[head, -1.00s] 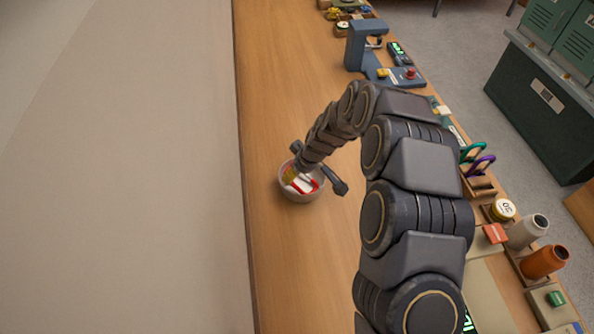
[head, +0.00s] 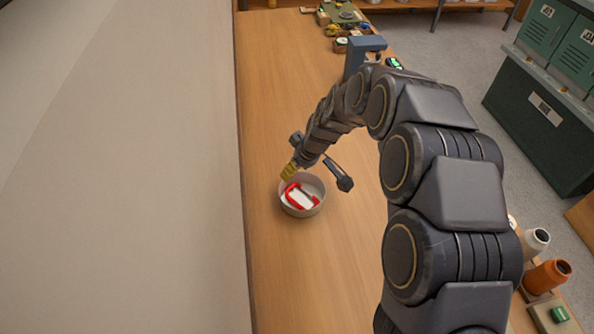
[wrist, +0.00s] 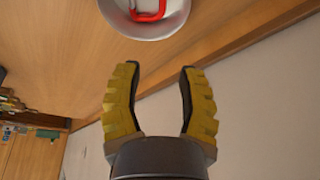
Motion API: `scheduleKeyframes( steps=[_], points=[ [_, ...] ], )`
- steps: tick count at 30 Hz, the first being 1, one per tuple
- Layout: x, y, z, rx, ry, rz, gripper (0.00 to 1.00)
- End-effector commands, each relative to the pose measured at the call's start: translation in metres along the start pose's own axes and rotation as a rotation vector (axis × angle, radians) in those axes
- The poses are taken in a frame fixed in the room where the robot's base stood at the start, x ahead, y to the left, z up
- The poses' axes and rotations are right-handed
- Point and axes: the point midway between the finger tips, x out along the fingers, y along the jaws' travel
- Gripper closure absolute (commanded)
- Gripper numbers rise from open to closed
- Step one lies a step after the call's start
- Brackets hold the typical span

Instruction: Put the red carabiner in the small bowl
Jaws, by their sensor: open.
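The red carabiner (head: 296,199) lies inside the small white bowl (head: 318,207) on the wooden counter. In the wrist view the carabiner (wrist: 149,15) shows in part inside the bowl (wrist: 172,22), both cut off by the top edge. My gripper (head: 289,173) has yellow padded fingers and is just above and behind the bowl's far left rim in the head view. In the wrist view my gripper (wrist: 158,72) has its fingers spread apart with nothing between them, clear of the bowl.
The wooden counter (head: 290,80) is bare around the bowl. A wall runs along its left side. A blue-grey stand (head: 362,50) and small goods line the far right edge.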

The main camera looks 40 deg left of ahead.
Motion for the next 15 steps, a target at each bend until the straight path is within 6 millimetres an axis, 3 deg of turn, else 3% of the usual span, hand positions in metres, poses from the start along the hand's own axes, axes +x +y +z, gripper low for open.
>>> scheduleKeyframes(
  steps=[10,13,15],
  points=[
    [-0.004,0.001,0.001,0.009,0.0,-0.001,0.61],
    [-0.024,0.005,0.01,0.053,-0.007,-0.005,0.61],
    [-0.048,0.007,0.023,0.11,-0.022,-0.013,0.61]
  ],
)
